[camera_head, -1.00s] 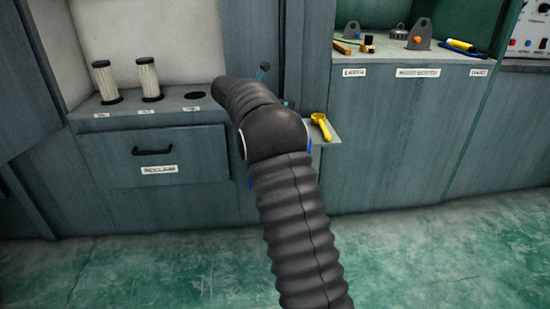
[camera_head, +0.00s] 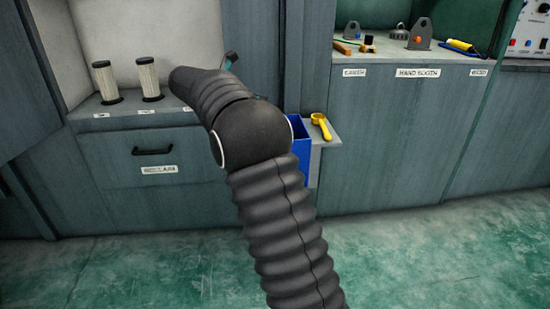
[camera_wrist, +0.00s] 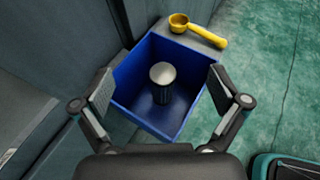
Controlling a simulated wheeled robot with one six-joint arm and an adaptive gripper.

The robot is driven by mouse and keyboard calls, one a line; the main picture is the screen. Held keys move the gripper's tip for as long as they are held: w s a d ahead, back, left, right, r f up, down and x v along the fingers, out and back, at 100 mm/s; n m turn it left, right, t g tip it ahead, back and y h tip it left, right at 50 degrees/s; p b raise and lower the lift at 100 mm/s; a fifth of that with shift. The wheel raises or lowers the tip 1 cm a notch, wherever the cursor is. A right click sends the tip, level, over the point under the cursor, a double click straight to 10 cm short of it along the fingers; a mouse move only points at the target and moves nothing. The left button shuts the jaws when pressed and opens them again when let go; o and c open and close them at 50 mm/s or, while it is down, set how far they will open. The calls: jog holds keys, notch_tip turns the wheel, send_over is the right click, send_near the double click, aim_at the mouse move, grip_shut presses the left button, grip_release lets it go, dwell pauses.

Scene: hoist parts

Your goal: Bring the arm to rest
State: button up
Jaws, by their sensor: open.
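My gripper (camera_wrist: 162,98) shows in the wrist view with its two fingers spread wide and nothing between them. It hangs above a blue bin (camera_wrist: 131,75). Inside the bin stands a cylinder with a pale metal top (camera_wrist: 162,73), apart from the fingers. In the head view my ribbed dark arm reaches up and to the left across the middle. The gripper's fingers are hidden there. The blue bin (camera_head: 301,150) shows partly behind the arm.
A yellow scoop (camera_head: 320,125) lies on a small grey shelf (camera_head: 328,139) beside the bin. Two pale filter cylinders (camera_head: 148,80) stand on the left counter (camera_head: 122,112). A drawer (camera_head: 155,162) is below. Tools and a grey bracket (camera_head: 420,34) lie on the right counter.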

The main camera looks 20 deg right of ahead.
dwell(0.4)
notch_tip(320, 180, down, 9)
jog(key=s+a+m+y, duration=0.2)
jog(key=a+m+y, duration=0.1)
jog(key=m, duration=0.2)
jog(key=s+a+f+m+g+y, duration=0.1)
jog(key=s+a+f+m+y, duration=0.15)
jog(key=s+f+m, duration=0.35)
jog(key=s+a+r+m+t+y, duration=0.1)
jog(key=s+a+r+m+y, duration=0.1)
jog(key=s, duration=1)
jog(key=s+a+r+m+y+p, duration=0.1)
jog(key=s+m, duration=0.4)
jog(key=s, duration=0.8)
jog(key=s+a+r+m+t+y+p, duration=0.1)
jog(key=s+a+r+m+y, duration=0.2)
jog(key=s, duration=1)
jog(key=shift+s+a+r+m+t+y, duration=0.2)
jog(key=shift+a+r+m+t+y, duration=0.15)
jog(key=shift+y, duration=0.4)
